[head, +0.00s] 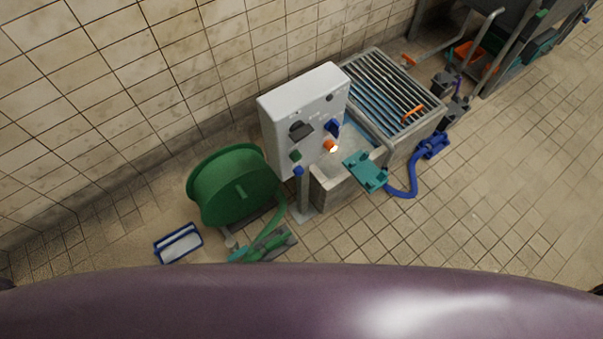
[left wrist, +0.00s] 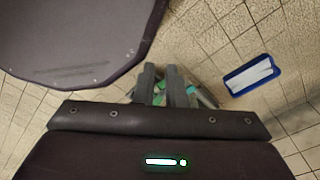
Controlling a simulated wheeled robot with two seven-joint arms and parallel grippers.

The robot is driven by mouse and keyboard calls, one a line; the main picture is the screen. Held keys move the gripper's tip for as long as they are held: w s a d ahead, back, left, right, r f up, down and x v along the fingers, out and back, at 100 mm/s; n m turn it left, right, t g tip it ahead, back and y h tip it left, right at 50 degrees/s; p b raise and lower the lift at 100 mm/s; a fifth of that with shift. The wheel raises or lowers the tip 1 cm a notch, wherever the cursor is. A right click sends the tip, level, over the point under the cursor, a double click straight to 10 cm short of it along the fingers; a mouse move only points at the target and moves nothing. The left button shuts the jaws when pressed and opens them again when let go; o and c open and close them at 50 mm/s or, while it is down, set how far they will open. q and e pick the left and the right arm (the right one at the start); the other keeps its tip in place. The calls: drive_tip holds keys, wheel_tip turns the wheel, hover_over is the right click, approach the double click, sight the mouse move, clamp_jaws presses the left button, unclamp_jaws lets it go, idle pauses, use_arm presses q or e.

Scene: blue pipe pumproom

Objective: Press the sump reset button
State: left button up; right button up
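A pale grey control box (head: 285,101) stands on a post in the head view, with several controls on its face. An orange lit button (head: 330,146) sits at its lower right, a green button (head: 295,155) at its lower left, and a dark knob (head: 300,130) and a blue control (head: 334,127) above them. I cannot read which one is the sump reset. My left gripper (left wrist: 162,72) shows only in the left wrist view, pointing down over the floor with its fingers close together. I see nothing held. My right gripper is out of view.
A green hose reel (head: 233,187) stands left of the box. Right of it is a basin with a slatted grate (head: 385,90), and a teal bracket (head: 365,171) and blue hose (head: 405,190) are in front. A blue-rimmed tray (head: 178,243) lies on the floor.

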use_arm(q)
clamp_jaws()
idle(1.3)
